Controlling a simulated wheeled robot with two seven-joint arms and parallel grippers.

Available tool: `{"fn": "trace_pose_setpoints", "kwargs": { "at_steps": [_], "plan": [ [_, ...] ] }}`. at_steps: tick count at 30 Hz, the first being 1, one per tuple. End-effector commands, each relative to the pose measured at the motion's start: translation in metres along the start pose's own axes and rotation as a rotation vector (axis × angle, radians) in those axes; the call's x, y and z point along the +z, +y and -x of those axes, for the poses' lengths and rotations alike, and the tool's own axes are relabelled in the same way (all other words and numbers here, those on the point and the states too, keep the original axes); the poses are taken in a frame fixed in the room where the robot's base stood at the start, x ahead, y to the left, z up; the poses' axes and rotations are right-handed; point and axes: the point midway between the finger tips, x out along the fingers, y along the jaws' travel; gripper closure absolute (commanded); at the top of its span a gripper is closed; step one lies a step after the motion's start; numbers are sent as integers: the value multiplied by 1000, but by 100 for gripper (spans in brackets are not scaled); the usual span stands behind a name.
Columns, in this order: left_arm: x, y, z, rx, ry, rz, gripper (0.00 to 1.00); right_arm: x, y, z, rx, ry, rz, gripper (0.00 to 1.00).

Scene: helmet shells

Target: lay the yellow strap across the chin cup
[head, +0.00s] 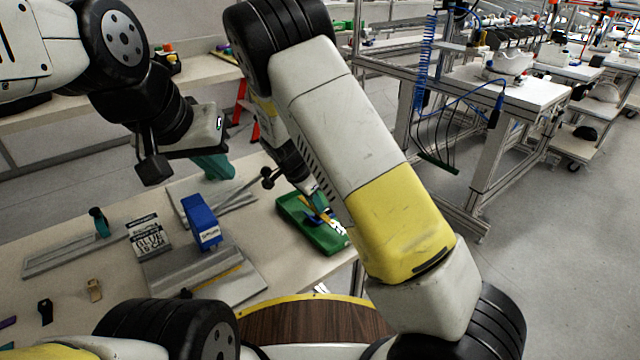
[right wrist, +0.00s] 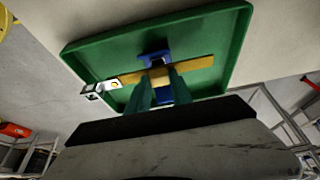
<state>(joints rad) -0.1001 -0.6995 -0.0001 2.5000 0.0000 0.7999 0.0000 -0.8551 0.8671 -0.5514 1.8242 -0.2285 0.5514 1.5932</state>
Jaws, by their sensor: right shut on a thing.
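The yellow strap (right wrist: 195,64) runs side to side over the green tray (right wrist: 235,40) in the right wrist view. It also shows in the head view (head: 304,202). My right gripper (right wrist: 160,82) is shut on the strap's middle, with a teal finger on either side. A blue piece (right wrist: 154,58), perhaps the chin cup, shows behind and below the strap. I cannot tell whether strap and blue piece touch. My left gripper (head: 214,167) hangs over the far part of the table, away from the tray; its opening is unclear.
A metal-and-white piece (right wrist: 100,89) lies by the strap's left end. On the table (head: 100,285) stand a blue block (head: 202,220), a printed card (head: 149,238) and grey plates. Small clips lie at the left. A brown round surface (head: 310,325) is in front.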

Motion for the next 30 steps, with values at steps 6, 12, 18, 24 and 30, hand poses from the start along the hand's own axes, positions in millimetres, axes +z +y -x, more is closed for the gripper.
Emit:
{"fn": "trace_pose_setpoints", "kwargs": {
  "at_steps": [6, 12, 18, 24, 30],
  "plan": [
    [0, 0, 0, 0, 0, 0, 100, 7, 0, -2, -1, 1, -1, 100],
    [0, 0, 0, 0, 1, 0, 100, 7, 0, -4, 0, 1, -1, 100],
    [0, 0, 0, 0, 0, 0, 100, 9, 0, -9, -1, 1, -1, 100],
    [0, 0, 0, 0, 0, 0, 100, 10, 0, -12, -1, 1, -1, 56],
    [0, 0, 0, 0, 0, 0, 100, 10, 0, -12, -1, 1, -1, 52]
  ]
}}
